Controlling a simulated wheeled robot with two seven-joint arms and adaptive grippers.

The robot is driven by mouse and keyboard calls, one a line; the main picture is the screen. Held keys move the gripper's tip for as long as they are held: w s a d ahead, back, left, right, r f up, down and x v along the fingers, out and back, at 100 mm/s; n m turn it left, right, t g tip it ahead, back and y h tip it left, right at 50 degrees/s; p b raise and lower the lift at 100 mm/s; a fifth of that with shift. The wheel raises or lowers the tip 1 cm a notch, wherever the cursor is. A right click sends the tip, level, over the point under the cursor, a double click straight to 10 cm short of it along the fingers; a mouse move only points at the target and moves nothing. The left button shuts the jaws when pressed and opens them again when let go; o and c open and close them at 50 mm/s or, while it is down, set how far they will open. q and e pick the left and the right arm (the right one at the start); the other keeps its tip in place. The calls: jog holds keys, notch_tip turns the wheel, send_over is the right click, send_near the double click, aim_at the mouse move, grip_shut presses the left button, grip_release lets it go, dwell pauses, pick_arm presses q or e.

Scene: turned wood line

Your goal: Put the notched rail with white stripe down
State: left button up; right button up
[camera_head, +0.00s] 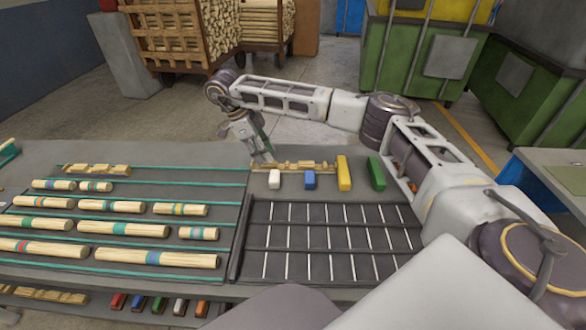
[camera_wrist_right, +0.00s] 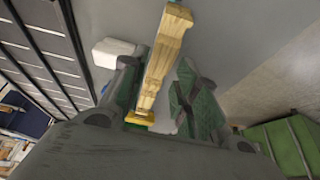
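A pale wooden notched rail (camera_head: 305,166) lies along the back of the grey table, behind the coloured blocks. My right gripper (camera_head: 262,158) is at its left end, pointing down. In the right wrist view the rail (camera_wrist_right: 163,55) runs between the two green-padded fingers (camera_wrist_right: 160,95), with a gap showing between it and the right finger, so the gripper looks open around it. A yellowish piece shows at the rail's near end. I cannot make out a white stripe on the rail. My left gripper is not in view.
A dark slotted rack (camera_head: 330,240) is nearer. Several striped turned pieces (camera_head: 123,229) lie left. Green bins (camera_head: 415,55) stand behind.

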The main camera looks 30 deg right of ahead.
aim_at(272, 163)
jog(key=x, duration=0.3)
jog(key=shift+d, duration=0.1)
jog(key=shift+s+d+f, duration=0.1)
jog(key=shift+f, duration=0.3)
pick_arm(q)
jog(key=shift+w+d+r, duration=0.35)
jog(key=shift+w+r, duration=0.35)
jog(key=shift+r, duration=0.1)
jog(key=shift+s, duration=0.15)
pick_arm(e)
jog(key=shift+c, duration=0.4)
grip_shut()
jog(key=shift+r, duration=0.2)
